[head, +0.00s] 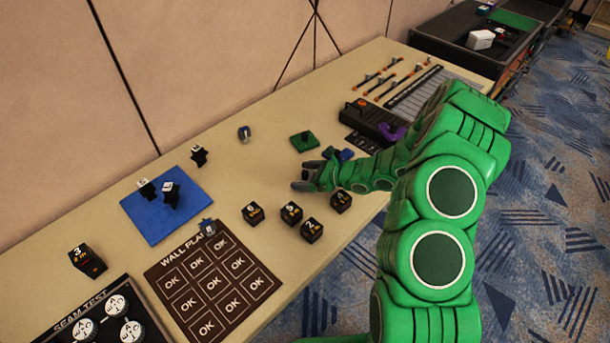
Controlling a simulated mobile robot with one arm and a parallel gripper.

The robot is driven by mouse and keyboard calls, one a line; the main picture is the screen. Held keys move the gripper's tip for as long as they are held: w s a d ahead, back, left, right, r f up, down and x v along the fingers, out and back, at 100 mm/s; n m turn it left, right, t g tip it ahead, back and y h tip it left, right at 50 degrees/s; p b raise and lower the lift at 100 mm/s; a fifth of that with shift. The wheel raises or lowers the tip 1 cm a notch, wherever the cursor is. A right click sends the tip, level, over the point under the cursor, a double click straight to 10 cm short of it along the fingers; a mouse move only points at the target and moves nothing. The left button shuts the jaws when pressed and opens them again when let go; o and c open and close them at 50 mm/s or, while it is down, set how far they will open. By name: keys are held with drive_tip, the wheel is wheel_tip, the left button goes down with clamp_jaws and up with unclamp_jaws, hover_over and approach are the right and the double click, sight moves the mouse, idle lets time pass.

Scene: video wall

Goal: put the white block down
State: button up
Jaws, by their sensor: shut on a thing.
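My gripper (303,177) is at the end of my green arm, low over the middle of the tan table (228,165). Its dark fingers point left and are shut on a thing. The white block between them is too small or hidden to make out clearly. A small blue piece (346,155) is just behind the gripper, partly covered by my arm. I cannot tell whether the held thing touches the table.
A green piece (304,141) lies behind the gripper. Several black cubes (291,212) stand in front. A blue mat (150,225) with dark pieces and a brown OK board (226,311) lie left. A dark console (368,121) is at right. The table is bare left of the gripper.

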drive_tip(key=o, duration=0.8)
drive_tip(key=shift+d+r, duration=0.1)
drive_tip(key=v, duration=1.1)
drive_tip(key=shift+s+d+r, duration=0.1)
drive_tip(key=shift+d+r, duration=0.15)
drive_tip(key=shift+d, duration=0.05)
